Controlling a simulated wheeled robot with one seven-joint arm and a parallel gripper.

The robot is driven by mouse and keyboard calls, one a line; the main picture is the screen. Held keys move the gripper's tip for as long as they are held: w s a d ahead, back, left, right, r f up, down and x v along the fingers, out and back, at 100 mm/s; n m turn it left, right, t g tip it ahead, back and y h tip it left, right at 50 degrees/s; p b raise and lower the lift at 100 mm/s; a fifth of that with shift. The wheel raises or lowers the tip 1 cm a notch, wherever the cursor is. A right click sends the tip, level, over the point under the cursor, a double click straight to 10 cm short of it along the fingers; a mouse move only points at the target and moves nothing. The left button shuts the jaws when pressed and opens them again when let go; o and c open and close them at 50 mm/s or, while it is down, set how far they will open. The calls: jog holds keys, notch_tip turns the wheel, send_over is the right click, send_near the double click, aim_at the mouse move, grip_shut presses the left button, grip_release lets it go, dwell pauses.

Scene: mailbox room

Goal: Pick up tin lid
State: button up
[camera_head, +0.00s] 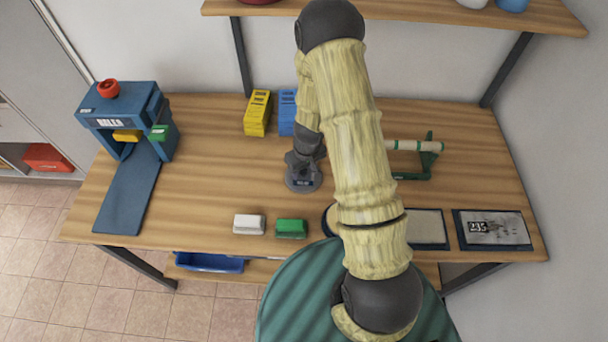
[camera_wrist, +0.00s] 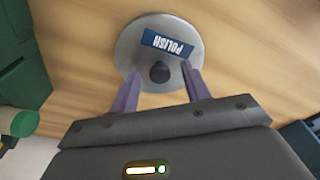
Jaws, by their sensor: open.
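The tin lid (camera_wrist: 135,45) is a round grey metal disc with a blue label reading POLISH and a small dark knob (camera_wrist: 159,72) at its middle. In the head view the tin lid (camera_head: 303,187) shows beneath my wrist near the middle of the table, partly covered by the arm. My gripper (camera_wrist: 160,70) is open, with one purple finger on each side of the knob. I cannot tell whether the fingers touch the lid. In the head view my gripper (camera_head: 303,172) points down over the lid.
Yellow (camera_head: 257,114) and blue (camera_head: 287,112) boxes stand behind the lid. A green rack (camera_head: 428,158) with a pale roll is at the right. A white block (camera_head: 249,224) and green block (camera_head: 291,228) lie in front. A blue press (camera_head: 125,115) stands left. A shelf (camera_head: 400,10) hangs above.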

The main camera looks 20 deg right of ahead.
aim_at(304, 171)
grip_shut()
notch_tip(304, 171, up, 10)
dwell(0.8)
jog(key=shift+p, duration=0.3)
